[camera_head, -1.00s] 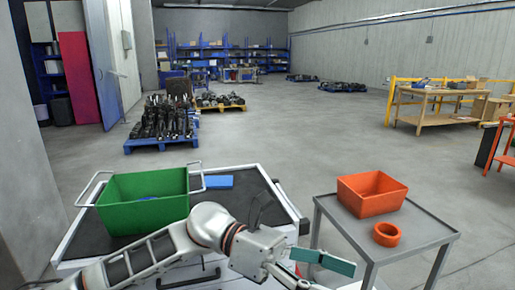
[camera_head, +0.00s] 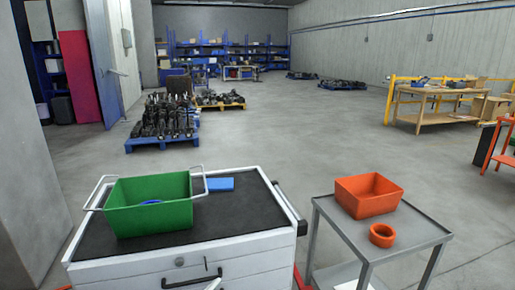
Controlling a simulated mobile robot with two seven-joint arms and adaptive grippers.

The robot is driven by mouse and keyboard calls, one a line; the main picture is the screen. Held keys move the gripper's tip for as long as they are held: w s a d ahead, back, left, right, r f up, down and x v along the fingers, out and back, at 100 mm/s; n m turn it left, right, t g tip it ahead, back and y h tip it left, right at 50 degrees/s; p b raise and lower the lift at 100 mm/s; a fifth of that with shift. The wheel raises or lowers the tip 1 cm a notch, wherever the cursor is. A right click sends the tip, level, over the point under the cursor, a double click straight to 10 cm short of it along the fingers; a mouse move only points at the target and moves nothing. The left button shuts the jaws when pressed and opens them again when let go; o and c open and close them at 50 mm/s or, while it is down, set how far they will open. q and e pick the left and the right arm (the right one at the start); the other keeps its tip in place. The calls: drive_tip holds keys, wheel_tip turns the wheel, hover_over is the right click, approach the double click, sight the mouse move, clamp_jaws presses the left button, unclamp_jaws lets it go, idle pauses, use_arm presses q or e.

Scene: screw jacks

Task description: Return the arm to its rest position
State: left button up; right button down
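Neither gripper shows in the head view. A small pale piece at the bottom edge, in front of the cabinet, is too cut off to identify. The green bin (camera_head: 150,216) stands on the dark top of the white cabinet (camera_head: 190,268), with a blue item (camera_head: 150,202) partly visible inside. A flat blue block (camera_head: 220,184) lies on the cabinet top behind and right of the bin.
A grey cart (camera_head: 425,229) stands to the right, carrying an orange bin (camera_head: 366,202) and an orange ring-shaped part (camera_head: 382,235). A gap separates cart and cabinet. Behind are loaded blue pallets (camera_head: 160,142), a wooden workbench (camera_head: 432,108) and open floor (camera_head: 290,130).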

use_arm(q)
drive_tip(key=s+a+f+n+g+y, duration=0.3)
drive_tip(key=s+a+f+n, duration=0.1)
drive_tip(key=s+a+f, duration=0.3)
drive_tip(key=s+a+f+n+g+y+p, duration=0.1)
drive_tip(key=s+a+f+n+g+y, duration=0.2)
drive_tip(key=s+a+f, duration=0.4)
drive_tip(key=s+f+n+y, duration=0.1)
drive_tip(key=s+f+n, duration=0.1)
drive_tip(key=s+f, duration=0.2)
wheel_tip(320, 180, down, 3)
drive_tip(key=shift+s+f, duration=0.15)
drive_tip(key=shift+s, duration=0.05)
